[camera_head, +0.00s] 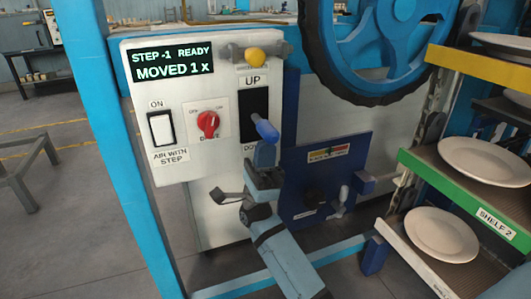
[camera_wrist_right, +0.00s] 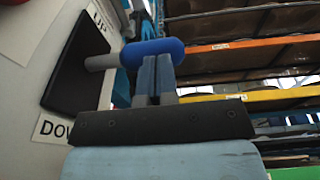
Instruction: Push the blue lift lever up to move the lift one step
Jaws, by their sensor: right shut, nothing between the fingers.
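The blue lift lever (camera_head: 265,129) sticks out from a black slot plate (camera_head: 252,104) marked UP above and DOWN below. In the right wrist view the lever's blue handle (camera_wrist_right: 152,50) lies across the tips of my right gripper (camera_wrist_right: 154,78), on a grey rod. My right gripper (camera_head: 264,154) is shut with nothing between its fingers, and its fingertips are right under the handle, close to or touching it. The display (camera_head: 172,61) reads "STEP -1 READY" and "MOVED 1 x". My left gripper is not in view.
The white panel also holds an ON switch (camera_head: 161,128), a red knob (camera_head: 208,123) and a yellow button (camera_head: 255,57). A blue wheel (camera_head: 385,40) is above right. Shelves with white plates (camera_head: 441,235) stand at the right. A blue post (camera_head: 110,150) is left.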

